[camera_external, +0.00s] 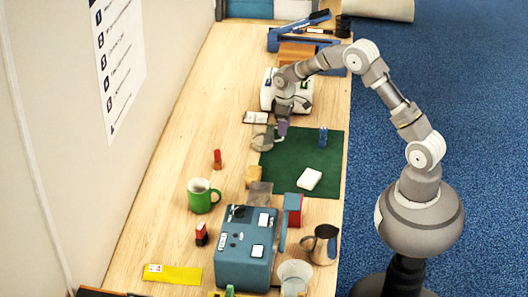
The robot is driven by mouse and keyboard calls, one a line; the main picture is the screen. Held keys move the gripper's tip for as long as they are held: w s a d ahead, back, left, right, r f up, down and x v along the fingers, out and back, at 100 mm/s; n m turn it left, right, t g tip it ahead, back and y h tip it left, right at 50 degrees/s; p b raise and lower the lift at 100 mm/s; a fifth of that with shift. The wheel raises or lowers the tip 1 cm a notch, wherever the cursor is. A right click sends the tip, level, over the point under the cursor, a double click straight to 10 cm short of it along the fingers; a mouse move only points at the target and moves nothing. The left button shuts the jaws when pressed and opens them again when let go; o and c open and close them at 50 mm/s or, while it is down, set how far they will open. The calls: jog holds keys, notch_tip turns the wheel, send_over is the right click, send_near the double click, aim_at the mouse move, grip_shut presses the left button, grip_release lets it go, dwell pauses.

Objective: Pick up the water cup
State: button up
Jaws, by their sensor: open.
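Several vessels stand on the wooden bench, and I cannot tell for sure which is the water cup. A clear glass-like cup (294,278) is at the front right edge. A metal pitcher (322,244) stands to the right of the blue machine. My gripper (282,132) is open, pointing down, at the far left corner of the green mat, well beyond these vessels. A greyish rounded item (262,139) is just left of it; whether they touch is unclear.
The green mat (325,150) holds a white block (309,178) and a small blue item (323,137). A blue machine (245,245) fills the front of the bench. A white device (268,95) is behind my gripper. The bench's left strip is mostly clear.

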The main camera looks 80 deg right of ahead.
jog(key=f, duration=0.3)
jog(key=shift+w+a+b, duration=0.1)
jog(key=shift+w+b, duration=0.1)
jog(key=shift+b, duration=0.15)
grip_shut()
jog(key=shift+r, duration=0.15)
jog(key=shift+r+p, duration=0.95)
jog(key=shift+r, duration=0.9)
jog(key=s+a+p, duration=0.1)
jog(key=s+a, duration=0.2)
jog(key=s, duration=0.4)
jog(key=s+a+r+p, duration=0.1)
jog(key=s+a, duration=0.3)
jog(key=s, duration=0.3)
jog(key=shift+s, duration=0.15)
jog(key=shift+a, duration=0.1)
dwell(0.9)
